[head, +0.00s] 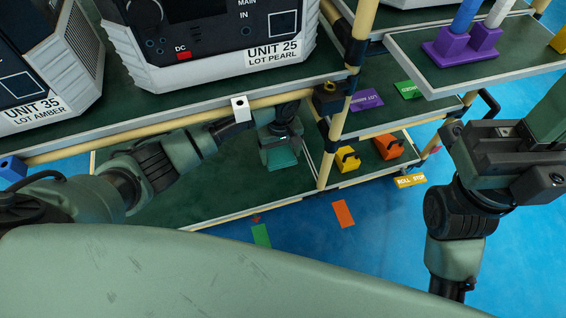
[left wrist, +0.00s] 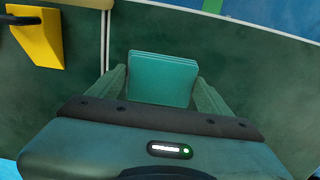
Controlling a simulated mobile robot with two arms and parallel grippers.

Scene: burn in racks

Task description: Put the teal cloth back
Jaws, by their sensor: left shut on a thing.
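The teal cloth (left wrist: 160,78) is a flat folded stack between the two fingers of my left gripper (left wrist: 160,95) in the left wrist view. In the head view the cloth (head: 281,158) shows below my left gripper (head: 280,150), over the dark green lower shelf (head: 200,190). The gripper is shut on the cloth. I cannot tell whether the cloth touches the shelf. My right arm shows at the right of the head view, but its fingertips are not clearly in view.
Above my left arm, an upper shelf holds a unit labelled 25 (head: 220,40) and a unit labelled 35 (head: 40,70). A rack post (head: 340,125) stands right of the gripper. Beyond it are a yellow block (head: 347,159) and an orange block (head: 388,146).

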